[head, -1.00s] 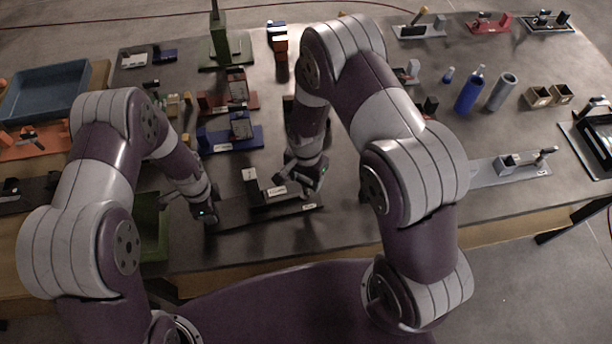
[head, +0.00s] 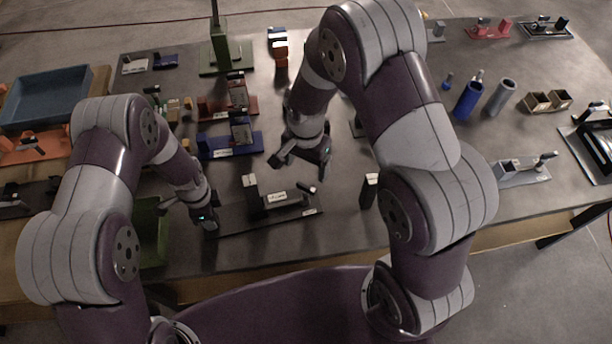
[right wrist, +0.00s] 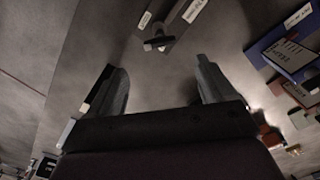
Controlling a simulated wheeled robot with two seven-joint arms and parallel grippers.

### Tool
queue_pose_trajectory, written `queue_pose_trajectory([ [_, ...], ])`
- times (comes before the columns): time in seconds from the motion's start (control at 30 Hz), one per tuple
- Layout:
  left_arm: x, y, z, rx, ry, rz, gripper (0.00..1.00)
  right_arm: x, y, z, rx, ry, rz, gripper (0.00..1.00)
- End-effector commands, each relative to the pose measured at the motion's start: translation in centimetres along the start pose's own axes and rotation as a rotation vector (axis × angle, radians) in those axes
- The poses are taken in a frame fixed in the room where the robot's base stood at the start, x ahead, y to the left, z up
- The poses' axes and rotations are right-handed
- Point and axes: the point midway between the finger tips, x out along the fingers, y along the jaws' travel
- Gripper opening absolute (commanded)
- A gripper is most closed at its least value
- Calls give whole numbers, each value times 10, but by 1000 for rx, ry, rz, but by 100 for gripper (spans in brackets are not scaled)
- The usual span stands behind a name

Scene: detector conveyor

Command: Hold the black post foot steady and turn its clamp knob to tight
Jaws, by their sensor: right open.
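The black post foot (head: 285,218) lies flat near the table's front edge, a long dark base with an upright dark post (head: 250,187) and a white label. Its clamp knob (head: 309,189), a small bar-shaped handle, stands at the right end; the knob also shows in the right wrist view (right wrist: 158,43). My right gripper (head: 299,167) is open and empty, behind and above the knob, apart from it; its spread fingers show in the right wrist view (right wrist: 158,88). My left gripper (head: 188,214) is at the base's left end, its fingers looking spread; contact is unclear.
A blue fixture (head: 228,145) and a red one (head: 228,107) stand behind the foot. A small dark upright block (head: 369,190) stands to its right, close to my right arm. A green bin (head: 151,235) is at the left. Blue and grey cylinders (head: 468,99) stand at the right.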

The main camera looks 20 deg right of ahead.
Motion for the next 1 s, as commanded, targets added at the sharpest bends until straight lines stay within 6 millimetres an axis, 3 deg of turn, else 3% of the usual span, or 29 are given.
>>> queue_pose_trajectory([
  [0.1, 0, 0, 0, 1, 0, 0, 0, -21, -1, 0, 0, 2, -2, 83],
  [0.2, 0, 0, 0, 1, 0, 0, 0, -29, 0, 0, 0, 0, 0, 83],
  [0.67, 0, 0, 0, 0, 0, -1, 0, -30, 0, 1, -5, -1, 1, 83],
  [0.77, 0, 0, 0, 0, 0, -1, 0, -20, 0, 1, -5, -2, 3, 83],
  [1.0, 0, 0, 0, 0, 0, -1, 0, 38, 1, 2, -5, -4, 5, 83],
])
